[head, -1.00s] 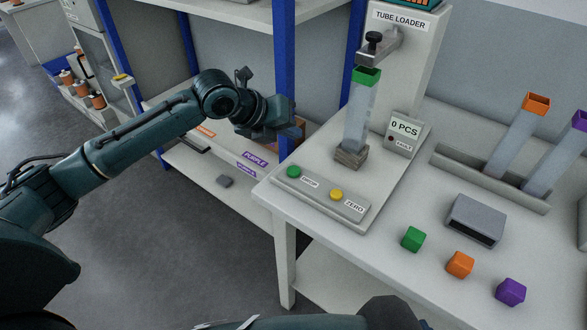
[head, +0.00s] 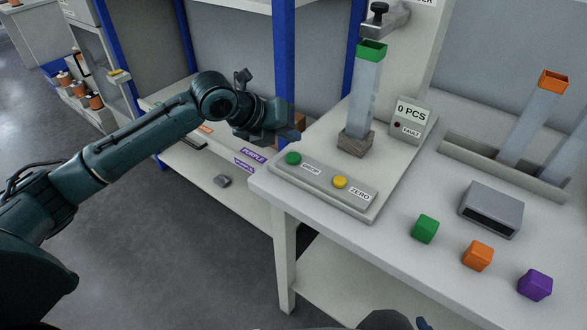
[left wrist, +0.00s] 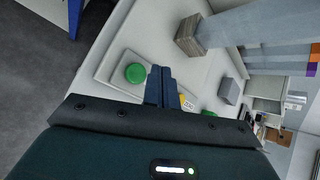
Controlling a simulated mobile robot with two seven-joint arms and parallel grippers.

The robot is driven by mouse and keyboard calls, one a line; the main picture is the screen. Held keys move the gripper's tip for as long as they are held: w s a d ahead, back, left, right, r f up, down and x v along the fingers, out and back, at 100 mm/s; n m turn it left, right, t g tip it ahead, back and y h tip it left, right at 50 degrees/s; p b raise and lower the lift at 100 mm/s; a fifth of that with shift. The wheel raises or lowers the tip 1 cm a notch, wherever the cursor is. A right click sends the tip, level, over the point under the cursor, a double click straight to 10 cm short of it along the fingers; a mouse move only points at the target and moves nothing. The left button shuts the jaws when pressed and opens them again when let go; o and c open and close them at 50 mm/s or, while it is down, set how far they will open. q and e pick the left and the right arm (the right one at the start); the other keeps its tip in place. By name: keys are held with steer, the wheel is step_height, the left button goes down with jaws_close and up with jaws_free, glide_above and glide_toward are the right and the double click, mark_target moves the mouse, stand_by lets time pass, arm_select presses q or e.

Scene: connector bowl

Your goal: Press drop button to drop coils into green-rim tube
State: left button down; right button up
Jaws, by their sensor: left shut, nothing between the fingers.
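The green drop button (head: 292,158) and a yellow ZERO button (head: 340,182) sit on a grey panel at the table's left corner. In the left wrist view the green button (left wrist: 135,73) lies just left of my fingertips. My left gripper (head: 292,134) is shut and empty, behind the green button in the head view and apart from it. The clear green-rim tube (head: 367,90) stands in a brownish block (head: 356,142) below the loader nozzle (head: 380,25). No coils show in it. A dark part at the bottom edge may be my right gripper; its jaws cannot be made out.
A display (head: 410,115) reads 0 PCS. A grey slotted box (head: 492,208) and green (head: 425,229), orange (head: 478,256) and purple (head: 535,285) cubes lie on the right of the table. An orange-rim tube (head: 540,105) leans in a rack. A blue post (head: 284,60) stands beside my left gripper.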

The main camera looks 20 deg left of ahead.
mark_target(299, 154)
arm_select(q)
steer(key=shift+f, duration=1.25)
steer(key=shift+f, duration=0.1)
stand_by(1.1)
steer(key=shift+f, duration=0.3)
steer(key=shift+f, duration=0.55)
stand_by(0.8)
steer(key=shift+r, duration=0.1)
steer(key=shift+r+p, duration=0.85)
steer(key=shift+r, duration=0.1)
step_height(299, 154, up, 5)
steer(key=p, duration=0.5)
